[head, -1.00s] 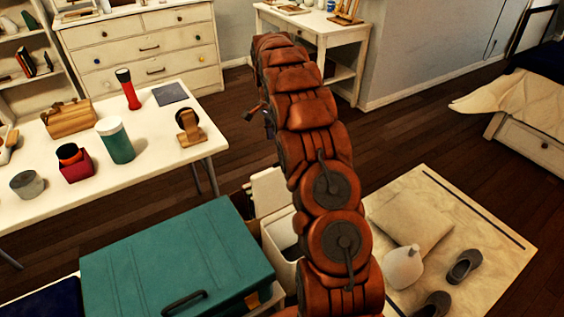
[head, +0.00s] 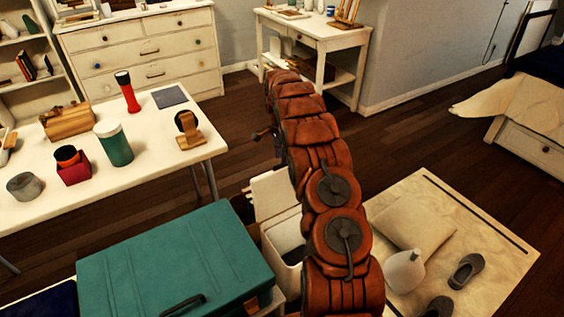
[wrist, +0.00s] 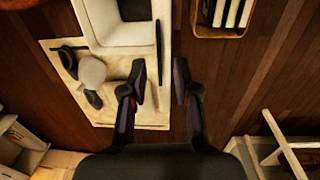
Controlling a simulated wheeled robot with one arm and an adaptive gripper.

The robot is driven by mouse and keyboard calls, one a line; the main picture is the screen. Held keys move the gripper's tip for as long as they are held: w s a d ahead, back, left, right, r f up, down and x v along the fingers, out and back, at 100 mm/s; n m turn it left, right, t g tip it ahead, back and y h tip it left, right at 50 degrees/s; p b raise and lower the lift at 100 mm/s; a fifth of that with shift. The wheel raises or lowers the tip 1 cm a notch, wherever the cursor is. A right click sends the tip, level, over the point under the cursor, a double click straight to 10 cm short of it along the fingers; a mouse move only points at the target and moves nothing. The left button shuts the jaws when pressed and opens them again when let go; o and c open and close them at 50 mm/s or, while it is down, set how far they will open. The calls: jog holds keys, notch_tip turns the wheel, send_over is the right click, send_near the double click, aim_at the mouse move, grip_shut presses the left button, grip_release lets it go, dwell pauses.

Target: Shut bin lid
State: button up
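The white bin (head: 290,262) stands between the teal case and the mat, partly hidden by my arm. Its lid (head: 270,192) is open, raised at the far side of the dark opening. In the wrist view the white bin (wrist: 100,18) shows at the top, with part of its dark opening; I cannot tell clearly where the lid ends there. In the head view the gripper (head: 268,134) is mostly hidden behind my arm, beyond the lid.
A teal case (head: 175,265) is left of the bin. A mat (head: 470,225) with a cushion (head: 405,220), a white vase (head: 404,270) and dark shoes lies right. A white table (head: 130,175) with several items stands at left. Wooden floor beyond the bin is clear.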

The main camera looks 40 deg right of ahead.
notch_tip(320, 180, down, 3)
jog(key=shift+s+f, duration=0.15)
grip_shut()
dwell(0.7)
